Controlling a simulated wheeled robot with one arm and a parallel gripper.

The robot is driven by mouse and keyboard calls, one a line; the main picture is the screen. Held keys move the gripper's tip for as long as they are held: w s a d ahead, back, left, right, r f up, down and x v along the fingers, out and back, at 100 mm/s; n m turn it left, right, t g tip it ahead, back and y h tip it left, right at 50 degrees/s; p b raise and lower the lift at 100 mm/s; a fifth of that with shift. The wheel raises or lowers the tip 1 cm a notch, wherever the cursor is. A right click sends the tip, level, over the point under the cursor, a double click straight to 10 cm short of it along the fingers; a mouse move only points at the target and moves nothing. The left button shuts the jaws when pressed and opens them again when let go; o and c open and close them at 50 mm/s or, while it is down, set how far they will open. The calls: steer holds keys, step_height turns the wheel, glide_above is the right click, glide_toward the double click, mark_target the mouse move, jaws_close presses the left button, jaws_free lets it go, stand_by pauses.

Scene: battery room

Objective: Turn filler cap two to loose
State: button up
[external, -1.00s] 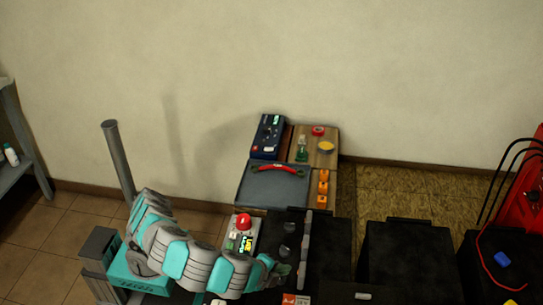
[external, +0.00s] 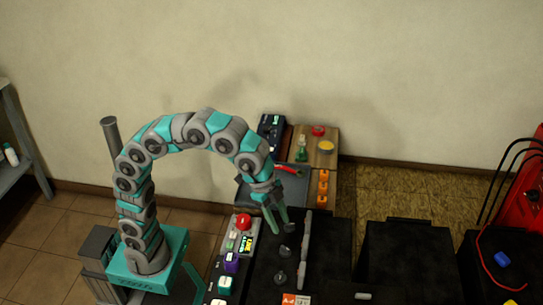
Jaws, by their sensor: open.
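Dark filler caps stand in a row on top of the black battery (external: 335,265). I see a far cap (external: 289,227), a middle cap (external: 286,252) and a near cap (external: 280,277). No numbers are readable, so I cannot tell which one is cap two or how each is turned. My gripper (external: 278,228) hangs from the arched arm, pointing down with its fingers apart. It is open and empty, close beside the far cap in the picture. I cannot tell whether it touches that cap.
A panel with a red button (external: 243,222) and a small lit display (external: 250,241) lies left of the caps. Behind are a wooden board (external: 326,160) and orange blocks (external: 323,187). Another black battery (external: 408,255) stands right.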

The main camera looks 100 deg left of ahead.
mark_target(285, 247)
steer(key=shift+h, duration=0.7)
steer(key=x, duration=0.5)
steer(key=s+x, duration=0.1)
steer(key=x, duration=0.1)
steer(key=shift+w+d+f, duration=0.1)
steer(key=shift+f, duration=0.3)
jaws_close()
